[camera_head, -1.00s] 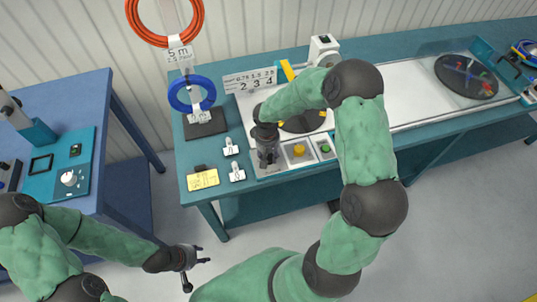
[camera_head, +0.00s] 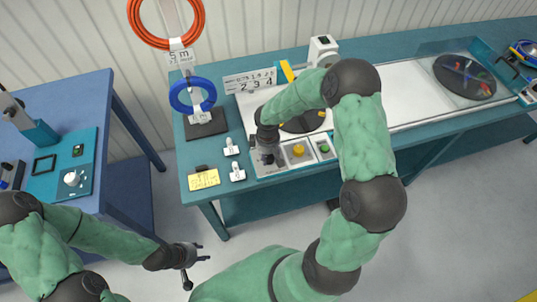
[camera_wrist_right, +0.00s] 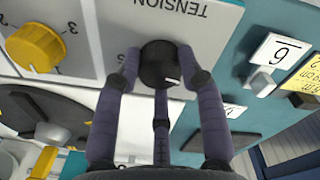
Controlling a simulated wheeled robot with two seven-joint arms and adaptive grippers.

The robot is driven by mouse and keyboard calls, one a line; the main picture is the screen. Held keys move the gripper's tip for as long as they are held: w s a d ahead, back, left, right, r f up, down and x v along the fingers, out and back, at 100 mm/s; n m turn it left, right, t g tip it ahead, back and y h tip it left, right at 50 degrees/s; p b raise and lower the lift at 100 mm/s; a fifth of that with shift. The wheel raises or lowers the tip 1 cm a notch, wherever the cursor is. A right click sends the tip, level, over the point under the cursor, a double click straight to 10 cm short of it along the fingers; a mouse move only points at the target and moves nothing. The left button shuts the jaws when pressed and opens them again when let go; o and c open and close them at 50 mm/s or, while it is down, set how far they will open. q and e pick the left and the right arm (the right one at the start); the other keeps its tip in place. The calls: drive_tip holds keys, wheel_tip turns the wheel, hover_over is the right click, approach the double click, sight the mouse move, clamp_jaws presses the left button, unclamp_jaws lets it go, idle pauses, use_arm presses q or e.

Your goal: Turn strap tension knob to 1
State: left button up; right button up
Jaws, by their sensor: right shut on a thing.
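In the right wrist view, the black strap tension knob (camera_wrist_right: 160,64) sits on a light grey panel (camera_wrist_right: 215,30) below the upside-down word TENSION. A small white mark shows on the knob's lower right edge. The fingers of my right gripper (camera_wrist_right: 160,75) are shut around the knob. In the head view, my right gripper (camera_head: 268,155) is over the left end of the panel and hides the knob. The knob's number scale cannot be read. My left gripper (camera_head: 198,257) is open and empty, over the floor between the tables.
A yellow knob (camera_head: 298,150) and a green button (camera_head: 324,148) are right of my right gripper. White tags (camera_head: 237,173) and a yellow note (camera_head: 203,180) lie to its left. A blue coil (camera_head: 192,95) hangs on a stand behind.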

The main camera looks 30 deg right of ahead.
sight(268, 158)
idle(0.4)
drive_tip(key=o, duration=1.1)
drive_tip(key=shift+o, duration=0.2)
wheel_tip(268, 158, up, 12)
drive_tip(key=shift+s+a, duration=0.15)
drive_tip(key=shift+a, duration=0.1)
drive_tip(key=shift+f, duration=0.1)
